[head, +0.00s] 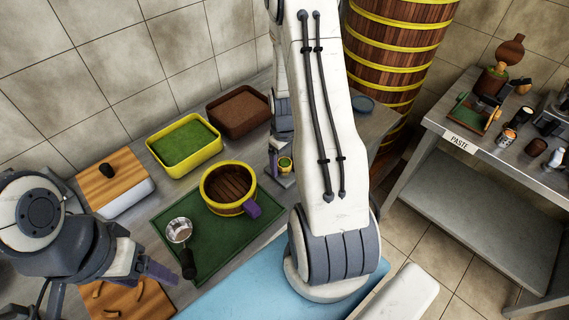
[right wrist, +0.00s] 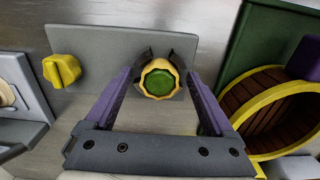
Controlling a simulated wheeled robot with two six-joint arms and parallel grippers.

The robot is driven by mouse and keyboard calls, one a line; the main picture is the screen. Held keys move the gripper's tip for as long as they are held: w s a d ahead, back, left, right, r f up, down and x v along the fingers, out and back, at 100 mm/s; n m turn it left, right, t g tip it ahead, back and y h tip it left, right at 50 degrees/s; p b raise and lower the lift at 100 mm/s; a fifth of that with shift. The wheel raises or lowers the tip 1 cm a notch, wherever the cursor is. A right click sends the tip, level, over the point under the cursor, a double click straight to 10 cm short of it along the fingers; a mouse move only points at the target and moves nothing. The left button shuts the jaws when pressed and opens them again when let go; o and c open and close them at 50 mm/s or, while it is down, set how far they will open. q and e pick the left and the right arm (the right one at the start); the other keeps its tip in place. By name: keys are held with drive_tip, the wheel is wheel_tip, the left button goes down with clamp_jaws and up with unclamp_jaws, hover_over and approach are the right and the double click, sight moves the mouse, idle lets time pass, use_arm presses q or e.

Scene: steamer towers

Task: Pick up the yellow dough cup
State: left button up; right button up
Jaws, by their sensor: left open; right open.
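A small cup (right wrist: 160,80) with a scalloped yellow rim and green contents stands at a grey holder plate (right wrist: 105,45). It also shows in the head view (head: 285,163), beside my right arm. My right gripper (right wrist: 163,76) is open, with its purple fingers on either side of this cup; I cannot tell whether they touch it. A solid yellow fluted piece (right wrist: 62,70) sits left of the cup, outside the fingers. My left gripper (head: 155,270) is open and empty at the lower left in the head view. My right arm hides part of the counter.
A wooden steamer ring (head: 229,187) with a yellow rim and a strainer (head: 180,232) rest on a green mat (head: 205,245). Green (head: 185,145) and brown (head: 238,112) filled trays stand behind. A tall steamer tower (head: 395,55) and a side table (head: 460,143) are to the right.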

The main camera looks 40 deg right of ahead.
drive_tip(key=shift+f, duration=0.15)
clamp_jaws()
